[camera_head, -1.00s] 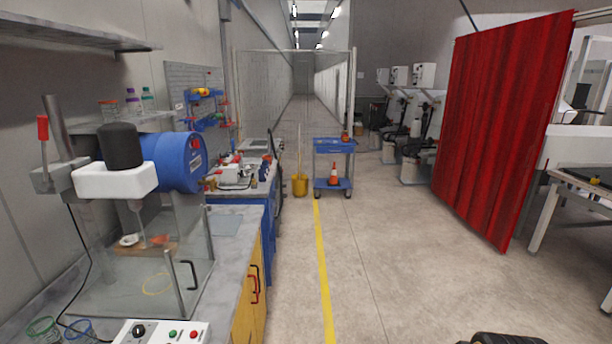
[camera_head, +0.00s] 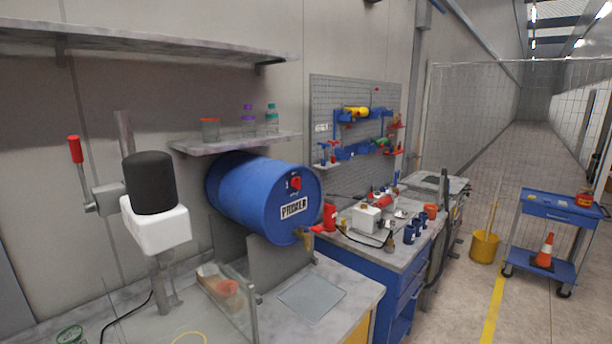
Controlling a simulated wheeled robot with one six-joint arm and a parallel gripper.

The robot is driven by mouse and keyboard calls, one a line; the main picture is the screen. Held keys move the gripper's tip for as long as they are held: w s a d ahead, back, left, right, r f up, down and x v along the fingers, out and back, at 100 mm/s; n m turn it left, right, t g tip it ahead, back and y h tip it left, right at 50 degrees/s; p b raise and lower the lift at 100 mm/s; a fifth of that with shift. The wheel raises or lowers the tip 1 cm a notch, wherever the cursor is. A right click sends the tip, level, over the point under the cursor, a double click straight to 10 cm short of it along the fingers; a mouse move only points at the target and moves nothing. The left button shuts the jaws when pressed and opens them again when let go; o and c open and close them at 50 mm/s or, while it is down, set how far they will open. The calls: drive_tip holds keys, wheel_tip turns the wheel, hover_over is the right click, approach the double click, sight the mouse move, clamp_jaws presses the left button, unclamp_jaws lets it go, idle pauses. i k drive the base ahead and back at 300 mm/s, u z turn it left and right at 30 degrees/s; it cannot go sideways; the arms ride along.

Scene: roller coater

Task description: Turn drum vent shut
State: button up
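The blue drum (camera_head: 240,195) lies on its side on a grey stand over the bench, in the middle of the head view. Its round end faces right and toward me and bears a white label with dark lettering. A red vent knob (camera_head: 295,184) sits on the upper part of that end; it is too small to tell whether it is open or shut. A brass-coloured tap with a red part (camera_head: 312,231) sits low on the drum's end. My gripper is not in view.
A mixer with a black top (camera_head: 150,183) stands left of the drum, with a clear guard below. A shelf (camera_head: 240,143) with bottles is above the drum. A blue bench (camera_head: 385,290) is to the right. The floor aisle (camera_head: 455,318) at right is open; a blue cart (camera_head: 560,208) stands there.

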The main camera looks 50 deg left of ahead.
sight(296, 182)
drive_tip(key=u, duration=0.55)
drive_tip(key=i, duration=0.95)
drive_tip(key=u, duration=1.75)
drive_tip(key=i, duration=0.7)
drive_tip(key=u, duration=0.55)
